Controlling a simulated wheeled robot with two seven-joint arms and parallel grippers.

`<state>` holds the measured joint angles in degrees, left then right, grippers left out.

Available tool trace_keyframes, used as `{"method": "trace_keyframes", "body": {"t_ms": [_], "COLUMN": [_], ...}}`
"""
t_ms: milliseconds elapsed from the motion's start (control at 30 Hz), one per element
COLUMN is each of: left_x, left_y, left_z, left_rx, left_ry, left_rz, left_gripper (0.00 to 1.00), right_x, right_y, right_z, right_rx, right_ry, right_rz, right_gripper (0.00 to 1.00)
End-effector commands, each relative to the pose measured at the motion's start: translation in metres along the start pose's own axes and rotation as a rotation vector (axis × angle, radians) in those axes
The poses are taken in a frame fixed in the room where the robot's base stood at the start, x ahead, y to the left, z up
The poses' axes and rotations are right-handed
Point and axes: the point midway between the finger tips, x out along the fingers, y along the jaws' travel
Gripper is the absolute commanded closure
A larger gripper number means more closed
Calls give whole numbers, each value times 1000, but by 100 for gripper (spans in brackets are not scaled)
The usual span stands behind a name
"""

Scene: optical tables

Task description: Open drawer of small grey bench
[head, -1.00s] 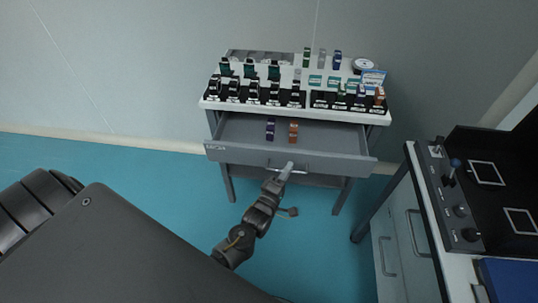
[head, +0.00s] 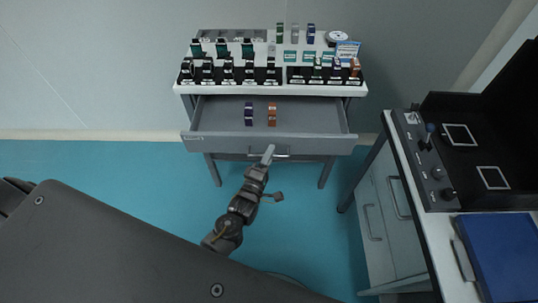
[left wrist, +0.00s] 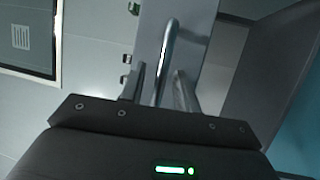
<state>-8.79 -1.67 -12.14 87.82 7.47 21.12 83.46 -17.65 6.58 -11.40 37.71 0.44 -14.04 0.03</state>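The small grey bench (head: 182,89) stands against the wall with its drawer (head: 215,143) pulled out toward me. I see into the drawer, where a purple item (head: 248,114) and an orange item (head: 272,115) lie. My left gripper (head: 267,154) is at the bar handle on the drawer's front. In the left wrist view the metal handle (left wrist: 169,50) runs between the two fingers of the left gripper (left wrist: 160,85), with gaps visible beside it, so the fingers look open around it. My right gripper is not in view.
The bench top carries rows of small dark stands with coloured items (head: 251,73) and a round reel (head: 338,37). At right stands another bench with a control panel (head: 431,160) and a blue box (head: 498,253). Blue floor (head: 310,225) is clear before the drawer.

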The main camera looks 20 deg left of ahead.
Motion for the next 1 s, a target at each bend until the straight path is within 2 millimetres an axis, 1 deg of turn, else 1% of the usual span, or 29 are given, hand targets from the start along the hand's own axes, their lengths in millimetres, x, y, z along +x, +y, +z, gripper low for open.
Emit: {"method": "trace_keyframes", "body": {"t_ms": [167, 267, 500, 700, 833, 1000], "left_x": [-3, -14, -62, -94, -105, -108], "left_y": [-1, -2, -3, -2, -1, 0], "left_z": [0, 0, 0, 0, 0, 0], "left_rx": [0, 0, 0, 0, 0, 0], "left_ry": [0, 0, 1, 0, 1, 0], "left_rz": [-1, -3, -4, -2, 0, 0], "left_gripper": [68, 68, 68, 68, 68, 68], "right_x": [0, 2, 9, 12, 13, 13], "right_y": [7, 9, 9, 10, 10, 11], "right_z": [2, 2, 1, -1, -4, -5], "right_rx": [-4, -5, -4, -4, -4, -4], "right_ry": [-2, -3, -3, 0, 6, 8], "right_rz": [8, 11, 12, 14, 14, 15], "right_gripper": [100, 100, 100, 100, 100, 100]}}
